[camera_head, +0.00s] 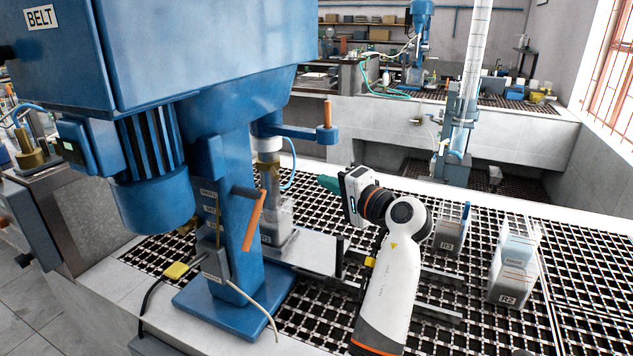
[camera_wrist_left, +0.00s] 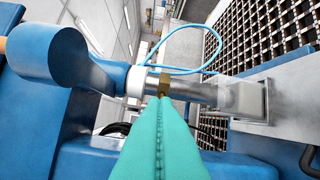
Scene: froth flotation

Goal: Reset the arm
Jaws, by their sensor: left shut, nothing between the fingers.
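My left gripper (camera_head: 328,184) reaches toward the blue flotation machine (camera_head: 225,140) from the right. In the left wrist view its teal fingers (camera_wrist_left: 162,105) are pressed together with nothing between them. Their tips appear right in front of a brass fitting (camera_wrist_left: 165,84) on the machine's metal shaft (camera_wrist_left: 200,90); I cannot tell whether they touch it. The white wrist and forearm are mine and rise from the bottom middle of the head view. My right gripper is not in view.
An orange-handled lever (camera_head: 254,220) is on the machine's column. A blue side arm with an orange knob (camera_head: 327,134) stands above my gripper. Containers labelled R2 (camera_head: 512,275) and R3 (camera_head: 450,232) stand on the grating (camera_head: 590,270) at right. A thin blue hose (camera_wrist_left: 205,68) loops near the shaft.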

